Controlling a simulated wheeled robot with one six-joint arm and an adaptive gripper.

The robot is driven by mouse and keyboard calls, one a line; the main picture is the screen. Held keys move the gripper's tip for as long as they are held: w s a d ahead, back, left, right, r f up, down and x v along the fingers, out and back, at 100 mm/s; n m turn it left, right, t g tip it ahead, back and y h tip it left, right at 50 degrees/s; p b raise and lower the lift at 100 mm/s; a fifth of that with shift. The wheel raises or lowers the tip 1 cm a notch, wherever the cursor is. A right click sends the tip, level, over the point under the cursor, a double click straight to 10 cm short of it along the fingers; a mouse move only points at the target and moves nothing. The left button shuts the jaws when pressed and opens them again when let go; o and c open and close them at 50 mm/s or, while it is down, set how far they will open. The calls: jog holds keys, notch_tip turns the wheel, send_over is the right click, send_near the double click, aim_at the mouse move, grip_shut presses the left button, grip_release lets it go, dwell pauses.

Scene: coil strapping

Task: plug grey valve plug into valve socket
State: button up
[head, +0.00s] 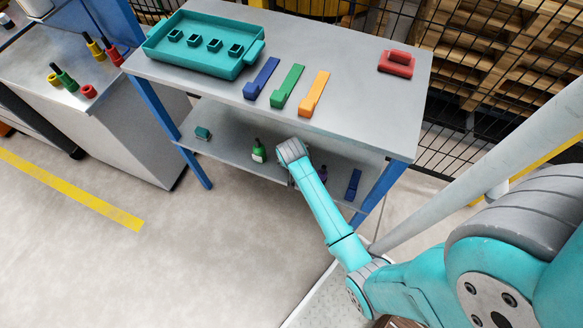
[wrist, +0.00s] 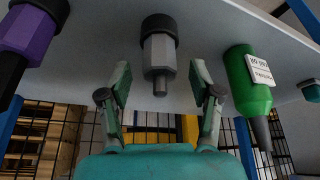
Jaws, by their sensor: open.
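The grey valve plug (wrist: 159,57) has a black collar, a grey faceted body and a narrow tip. It stands on the lower shelf in the wrist view, which shows the scene upside down. In the head view my wrist (head: 291,152) is at the lower shelf's front edge and hides the plug. I cannot identify the valve socket for certain in either view.
A green bottle (wrist: 246,80) and a purple piece (wrist: 28,38) flank the plug on the lower shelf (head: 222,148). The tabletop above holds a teal tray (head: 190,62), coloured bars and a red block (head: 396,64). A side bench (head: 120,118) holds coloured plugs.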

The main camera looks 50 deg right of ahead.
jog(key=shift+w+d+f, duration=0.15)
jog(key=shift+f, duration=0.3)
grip_shut()
jog(key=shift+r, duration=0.15)
jog(key=shift+r, duration=0.6)
jog(key=shift+a+r, duration=0.2)
jog(key=shift+r, duration=0.85)
jog(key=s+a, duration=1.2)
jog(key=a, duration=0.1)
